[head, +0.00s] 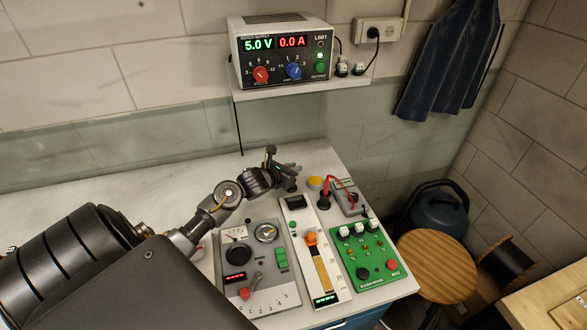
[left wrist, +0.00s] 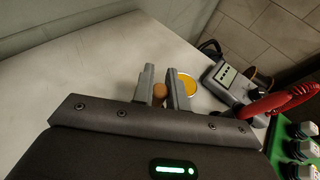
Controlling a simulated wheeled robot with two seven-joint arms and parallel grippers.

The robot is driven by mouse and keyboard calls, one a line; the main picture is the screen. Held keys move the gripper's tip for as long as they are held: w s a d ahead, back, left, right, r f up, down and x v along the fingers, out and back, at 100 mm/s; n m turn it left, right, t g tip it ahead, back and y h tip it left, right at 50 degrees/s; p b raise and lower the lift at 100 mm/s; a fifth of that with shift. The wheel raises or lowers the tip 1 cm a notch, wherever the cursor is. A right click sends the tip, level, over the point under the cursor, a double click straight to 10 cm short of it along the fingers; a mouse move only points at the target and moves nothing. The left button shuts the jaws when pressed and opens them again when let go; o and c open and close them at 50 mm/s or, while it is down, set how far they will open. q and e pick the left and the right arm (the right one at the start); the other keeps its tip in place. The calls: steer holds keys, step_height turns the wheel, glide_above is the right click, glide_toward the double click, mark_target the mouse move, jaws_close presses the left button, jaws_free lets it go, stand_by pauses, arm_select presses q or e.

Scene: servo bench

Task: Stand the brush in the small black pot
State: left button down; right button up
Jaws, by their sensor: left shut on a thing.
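My left gripper (head: 291,178) is over the back of the white bench, shut on a wooden, brown, rounded thing. In the left wrist view this brown piece, likely the brush (left wrist: 159,93), sits between the two grey fingers (left wrist: 163,88). The rest of it is hidden by the gripper body. A small dark thing (head: 323,203), possibly the black pot, stands right of the gripper, below a yellow round thing and by a red lead. I cannot make out its opening. My right gripper is not in view.
The yellow round thing (head: 315,182) is just right of the fingers; it also shows in the left wrist view (left wrist: 188,85). A grey meter (head: 347,197) with a red lead, a green board (head: 365,255) and two panels crowd the front. The bench's back left is clear.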

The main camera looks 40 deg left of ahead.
arm_select(q)
steer(key=c, duration=1.4)
jaws_free()
steer(key=shift+f, duration=0.1)
steer(key=shift+s+r+p, duration=0.1)
steer(key=shift+r+p, duration=0.15)
steer(key=shift+p, duration=0.05)
steer(key=b+v, duration=0.2)
steer(key=v, duration=1)
steer(key=shift+w+d+f, duration=0.1)
steer(key=shift+w, duration=0.1)
